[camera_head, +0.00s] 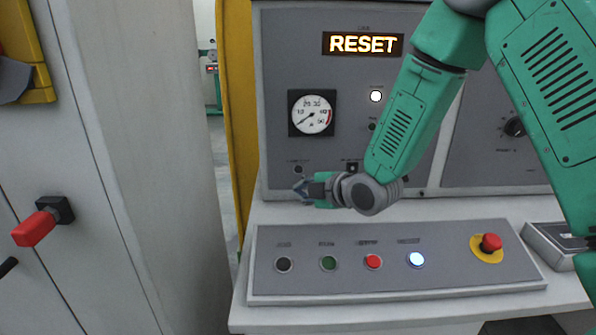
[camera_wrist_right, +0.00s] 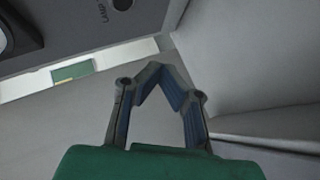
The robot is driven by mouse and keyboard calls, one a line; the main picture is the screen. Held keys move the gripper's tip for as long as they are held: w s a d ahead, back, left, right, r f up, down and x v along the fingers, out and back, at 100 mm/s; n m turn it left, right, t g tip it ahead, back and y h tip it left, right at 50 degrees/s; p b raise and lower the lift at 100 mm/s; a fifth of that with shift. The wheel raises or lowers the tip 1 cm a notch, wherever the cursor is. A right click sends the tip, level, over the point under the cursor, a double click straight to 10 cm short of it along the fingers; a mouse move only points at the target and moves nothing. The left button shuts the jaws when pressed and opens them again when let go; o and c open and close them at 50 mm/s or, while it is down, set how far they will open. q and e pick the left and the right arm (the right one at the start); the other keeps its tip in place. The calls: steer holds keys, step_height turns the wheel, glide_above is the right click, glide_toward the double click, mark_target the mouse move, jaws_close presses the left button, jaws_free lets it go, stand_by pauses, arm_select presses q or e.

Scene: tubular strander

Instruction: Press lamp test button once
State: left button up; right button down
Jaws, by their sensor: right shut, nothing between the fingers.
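The lamp test button is the small dark round button (camera_head: 298,169) low on the left of the grey upright panel in the head view. In the right wrist view a dark button (camera_wrist_right: 122,4) with a label starting "LAMP" is cut by the top edge. My right gripper (camera_head: 303,188) is just below the button in the head view, pointing left. In the wrist view its fingers (camera_wrist_right: 162,72) are brought together at the tips with nothing between them, and the button lies beyond and left of them. I cannot see contact. My left gripper is not in view.
A sloped console (camera_head: 330,287) with black, green, red and lit white buttons lies below my right gripper. A red emergency stop (camera_head: 490,243) is at its right. A lit "RESET" display (camera_head: 363,44) and a gauge (camera_head: 312,115) are above. A cabinet with a red handle (camera_head: 36,228) stands left.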

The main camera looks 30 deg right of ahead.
mark_target(298, 170)
steer(key=w+d, duration=0.1)
steer(key=w, duration=0.2)
steer(key=w+d, duration=0.1)
steer(key=w, duration=0.1)
steer(key=shift+w+d+r, duration=0.1)
steer(key=shift+w+d, duration=0.1)
steer(key=shift+d, duration=0.1)
steer(key=shift+d, duration=0.1)
steer(key=shift+d, duration=0.4)
steer(key=shift+a, duration=0.15)
steer(key=shift+a, duration=0.25)
steer(key=shift+d, duration=0.3)
